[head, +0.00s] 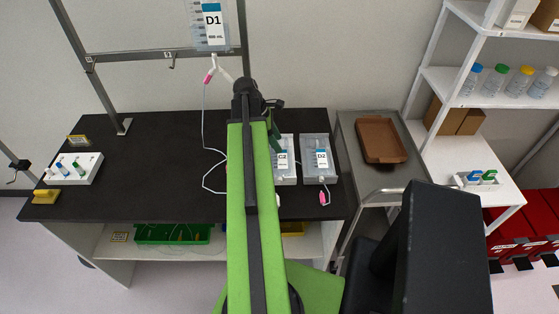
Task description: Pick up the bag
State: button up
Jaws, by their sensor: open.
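Three labelled clear bags are in view. Bag D1 (211,24) hangs from the metal rack at the top, with a tube and a pink clip below it. Bag C2 (284,160) and bag D2 (318,160) lie side by side on the right part of the black table (140,160). My green arm crosses the middle of the view and covers the left edge of bag C2. My gripper (273,110) is open beyond the end of the arm, over the table's back part, just above bag C2 in the picture. It is partly hidden by the arm.
A white rack with small tubes (85,170) stands on the table's left. A metal cart (355,130) with a brown tray (382,140) stands right of the table. White shelves (440,85) with bottles are further right. The table's middle left is clear.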

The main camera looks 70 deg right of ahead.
grip_shut()
jog(key=shift+r, duration=0.2)
dwell(0.3)
notch_tip(320, 180, up, 18)
jog(key=p, duration=1.8)
jog(key=shift+f, duration=0.15)
jog(key=c, duration=0.8)
grip_release()
grip_shut()
